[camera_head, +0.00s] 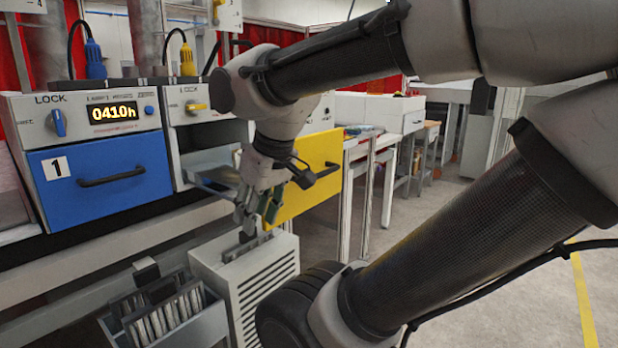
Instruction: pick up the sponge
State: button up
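My gripper (252,218) points down at the centre of the camera_head view, in front of the open yellow drawer (325,150) and above a white slotted box. Its fingers are small and partly overlapped, so whether they are open or shut is unclear. A small dark thing shows by the fingertips, too small to name. A narrow green patch shows beside the fingers, against the yellow front; I cannot tell what it belongs to. I cannot make out a sponge for certain.
A white louvred box (262,285) stands under the gripper. A grey bin (195,328) of slotted pieces is left of it. The blue drawer marked 1 (105,185) is shut. Benches stand behind; open floor lies at right.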

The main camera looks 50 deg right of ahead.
aim_at(350, 130)
jog(key=z, duration=1.8)
jog(key=i+l+u, duration=0.15)
jog(key=i+l, duration=0.2)
jog(key=i, duration=0.55)
jog(key=i+l+u, duration=0.2)
jog(key=i+l, duration=0.25)
jog(key=i, duration=0.4)
jog(key=i+l+u, duration=0.15)
jog(key=i+l, duration=0.45)
jog(key=i, duration=0.25)
jog(key=i+l+u, duration=0.15)
jog(key=i+l, duration=0.55)
jog(key=i, duration=0.1)
